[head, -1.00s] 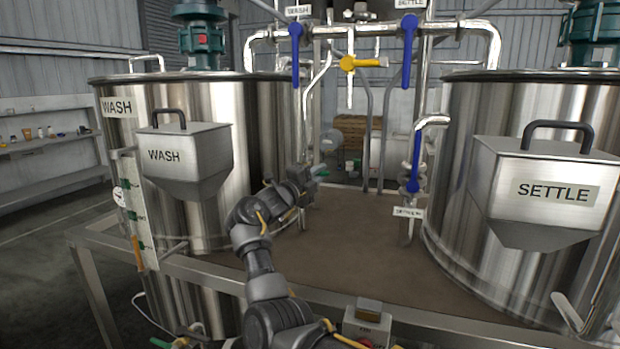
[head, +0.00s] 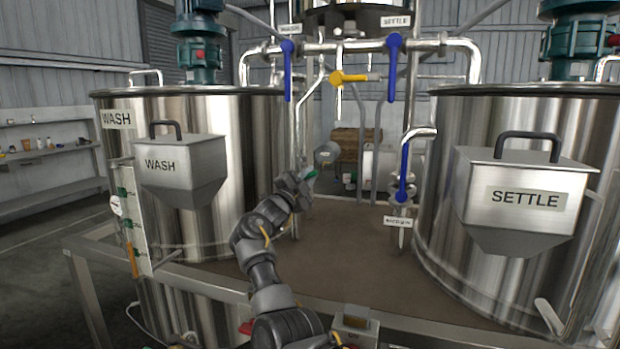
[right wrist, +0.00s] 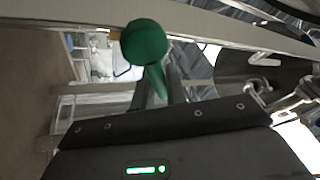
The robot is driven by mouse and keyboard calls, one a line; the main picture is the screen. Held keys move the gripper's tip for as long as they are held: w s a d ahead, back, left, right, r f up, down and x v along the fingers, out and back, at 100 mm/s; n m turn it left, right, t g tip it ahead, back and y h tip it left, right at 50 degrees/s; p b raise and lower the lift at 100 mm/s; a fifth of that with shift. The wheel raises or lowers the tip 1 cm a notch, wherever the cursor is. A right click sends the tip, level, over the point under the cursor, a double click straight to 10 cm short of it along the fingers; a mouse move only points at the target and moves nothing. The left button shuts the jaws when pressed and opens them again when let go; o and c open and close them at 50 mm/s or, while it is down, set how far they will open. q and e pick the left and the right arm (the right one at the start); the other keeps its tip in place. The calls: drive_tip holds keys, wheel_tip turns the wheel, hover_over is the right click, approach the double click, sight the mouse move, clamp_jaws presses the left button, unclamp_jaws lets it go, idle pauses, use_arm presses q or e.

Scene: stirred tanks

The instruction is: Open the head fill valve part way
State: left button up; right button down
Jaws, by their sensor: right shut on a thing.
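My right gripper (head: 301,183) is beside the wash tank's right side, above the brown deck. It is shut on a green handle (head: 311,172), a rounded knob with a tapering stem. This handle (right wrist: 146,42) also shows in the right wrist view; what its stem joins is hidden. No readable label names the head fill valve. A yellow lever (head: 352,77) lies level on the pipework. Blue levers labelled WASH (head: 288,70) and SETTLE (head: 393,67) hang down. Another blue lever (head: 404,174) stands upright lower down, beside the settle tank. My left gripper is out of view.
The steel wash tank (head: 250,135) stands left and the settle tank (head: 440,195) right, each with a boxy hopper. Vertical pipes rise behind my gripper. The brown deck (head: 345,250) between the tanks is largely clear. A steel rail (head: 205,288) runs along its front.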

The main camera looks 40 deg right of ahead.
drive_tip(key=c, duration=1.6)
unclamp_jaws()
drive_tip(key=shift+o, duration=1)
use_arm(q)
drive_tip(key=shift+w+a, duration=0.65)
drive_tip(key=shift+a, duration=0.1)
use_arm(e)
drive_tip(key=shift+s+a+f, duration=0.1)
drive_tip(key=shift+a+f, duration=0.05)
drive_tip(key=shift+a, duration=0.1)
use_arm(q)
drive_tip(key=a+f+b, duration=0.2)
drive_tip(key=b, duration=0.1)
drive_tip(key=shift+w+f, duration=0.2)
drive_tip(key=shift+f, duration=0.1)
use_arm(e)
drive_tip(key=v, duration=1)
drive_tip(key=shift+a, duration=0.15)
